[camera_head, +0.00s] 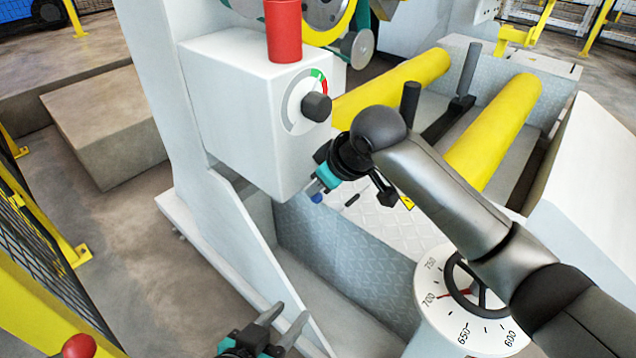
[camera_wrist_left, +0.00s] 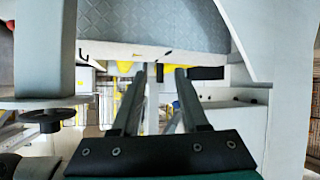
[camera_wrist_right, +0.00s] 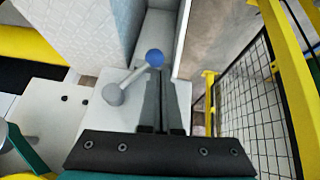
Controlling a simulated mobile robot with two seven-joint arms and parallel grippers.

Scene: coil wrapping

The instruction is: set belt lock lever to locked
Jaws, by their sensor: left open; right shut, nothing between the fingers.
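A lever with a blue ball knob (camera_wrist_right: 155,57) and a grey round pivot (camera_wrist_right: 113,94) shows in the right wrist view; I take it for the belt lock lever. Its arm slants from the pivot up to the right. In the head view its blue knob (camera_head: 316,197) shows just beyond my right gripper (camera_head: 320,185). My right gripper (camera_wrist_right: 163,85) is shut and empty, with its fingers close to the knob; I cannot tell whether they touch it. My left gripper (camera_head: 284,317) is open and empty, low in the head view; it also shows in the left wrist view (camera_wrist_left: 160,72).
A white box (camera_head: 235,110) carries a black knob (camera_head: 317,106) on a green and red dial, with a red cylinder (camera_head: 284,30) on top. A handwheel (camera_head: 472,285) with a numbered scale stands at lower right. Yellow rollers (camera_head: 490,130) lie behind my right arm. Fencing (camera_head: 40,230) runs along the left.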

